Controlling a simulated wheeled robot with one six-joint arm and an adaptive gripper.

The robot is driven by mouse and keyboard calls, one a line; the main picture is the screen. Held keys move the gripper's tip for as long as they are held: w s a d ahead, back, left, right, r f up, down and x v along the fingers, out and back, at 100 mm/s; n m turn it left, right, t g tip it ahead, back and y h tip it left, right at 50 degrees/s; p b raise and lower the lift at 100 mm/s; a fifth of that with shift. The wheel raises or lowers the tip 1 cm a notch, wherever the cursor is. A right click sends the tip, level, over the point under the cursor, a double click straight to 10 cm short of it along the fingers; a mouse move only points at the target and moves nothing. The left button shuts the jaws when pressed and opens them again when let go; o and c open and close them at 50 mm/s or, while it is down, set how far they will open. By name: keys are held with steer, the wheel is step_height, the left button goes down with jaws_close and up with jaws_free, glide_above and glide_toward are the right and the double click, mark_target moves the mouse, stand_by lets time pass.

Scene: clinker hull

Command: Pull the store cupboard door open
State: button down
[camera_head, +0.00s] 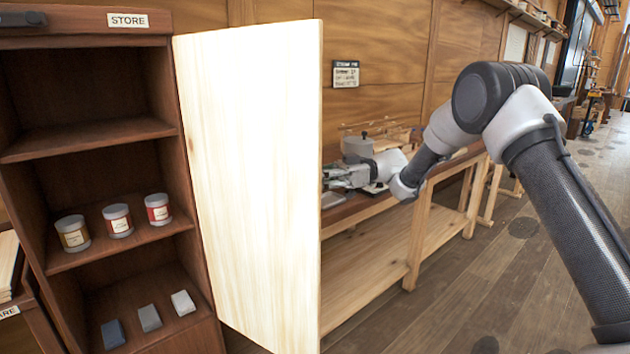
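The store cupboard (160,90) is a dark brown case at the left with a STORE label (128,20) on top. Its pale wooden door (250,180) stands wide open, swung out to the right of the case, so the shelves inside show. My gripper (340,178) is just right of the door's free edge, on the far side of it. The door hides part of the gripper, so its fingertips, the handle and any contact do not show clearly.
Three labelled jars (117,220) stand on the middle shelf and three small blocks (149,318) lie below. A workbench (400,230) with items on it runs along the wall behind the door. The plank floor (480,290) at the right is clear.

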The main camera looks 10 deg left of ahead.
steer(key=shift+w+a+r, duration=0.1)
steer(key=shift+r, duration=0.5)
steer(key=c, duration=1.5)
jaws_free()
steer(key=shift+a, duration=0.2)
steer(key=shift+d, duration=0.1)
steer(key=v, duration=0.8)
steer(key=f+v, duration=0.1)
steer(key=v, duration=0.2)
steer(key=shift+w+d+f, duration=0.1)
steer(key=shift+w+d, duration=0.15)
steer(key=shift+d, duration=0.1)
